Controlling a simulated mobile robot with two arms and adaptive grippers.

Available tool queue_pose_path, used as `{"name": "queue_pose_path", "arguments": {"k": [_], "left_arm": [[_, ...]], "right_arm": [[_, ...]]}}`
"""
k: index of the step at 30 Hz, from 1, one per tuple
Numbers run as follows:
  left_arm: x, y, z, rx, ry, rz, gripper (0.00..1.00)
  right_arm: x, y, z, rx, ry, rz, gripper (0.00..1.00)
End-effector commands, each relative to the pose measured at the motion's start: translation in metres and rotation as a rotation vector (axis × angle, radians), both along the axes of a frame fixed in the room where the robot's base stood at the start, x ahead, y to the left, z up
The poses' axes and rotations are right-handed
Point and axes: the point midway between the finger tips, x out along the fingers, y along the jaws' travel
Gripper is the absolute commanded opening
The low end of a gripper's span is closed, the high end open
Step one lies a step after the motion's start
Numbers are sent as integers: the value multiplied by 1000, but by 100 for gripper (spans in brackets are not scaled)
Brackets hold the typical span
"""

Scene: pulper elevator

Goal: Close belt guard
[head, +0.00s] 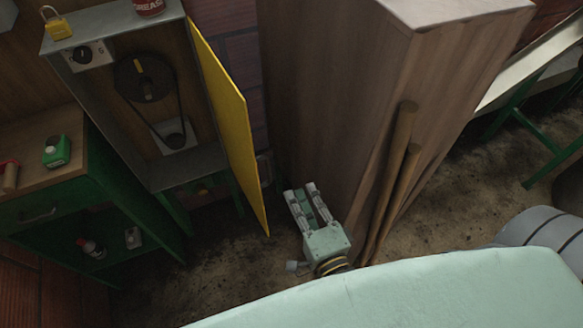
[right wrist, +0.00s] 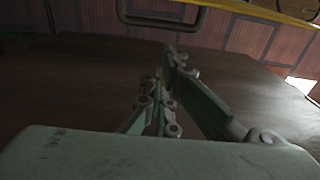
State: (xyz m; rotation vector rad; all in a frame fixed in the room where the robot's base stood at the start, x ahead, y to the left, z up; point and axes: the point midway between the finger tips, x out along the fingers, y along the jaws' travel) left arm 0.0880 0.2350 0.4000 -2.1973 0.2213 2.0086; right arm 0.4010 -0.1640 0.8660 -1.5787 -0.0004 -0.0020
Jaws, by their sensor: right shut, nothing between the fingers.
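The belt guard (head: 232,120) is a yellow panel at the right edge of a grey housing (head: 160,180). It stands swung open, so the belt (head: 150,108) and dark pulley (head: 142,78) inside are exposed. A grey handle (head: 265,170) shows beside the guard's right face. In the right wrist view, a dark bar handle (right wrist: 160,22) and a yellow edge (right wrist: 262,11) lie beyond my fingers. My right gripper (head: 301,190) is shut and empty, to the right of the guard's lower part and apart from it. My left gripper is not in view.
A tall wooden cabinet (head: 325,90) stands just right of the guard, with wooden poles (head: 392,180) leaning on it. A green workbench (head: 95,170) stands at left. A yellow padlock (head: 57,25) and a red can (head: 149,6) sit on the housing.

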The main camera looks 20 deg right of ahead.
Motion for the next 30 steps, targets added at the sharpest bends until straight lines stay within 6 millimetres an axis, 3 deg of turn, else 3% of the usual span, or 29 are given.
{"name": "queue_pose_path", "arguments": {"k": [15, 21, 30], "left_arm": [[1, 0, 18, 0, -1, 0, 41], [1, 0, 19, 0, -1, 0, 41], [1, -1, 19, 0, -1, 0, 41]], "right_arm": [[82, 0, 2, -1, -2, 0, 0], [92, 0, 1, -3, 0, 0, 0], [93, 0, 0, -3, 0, 0, 0]]}}
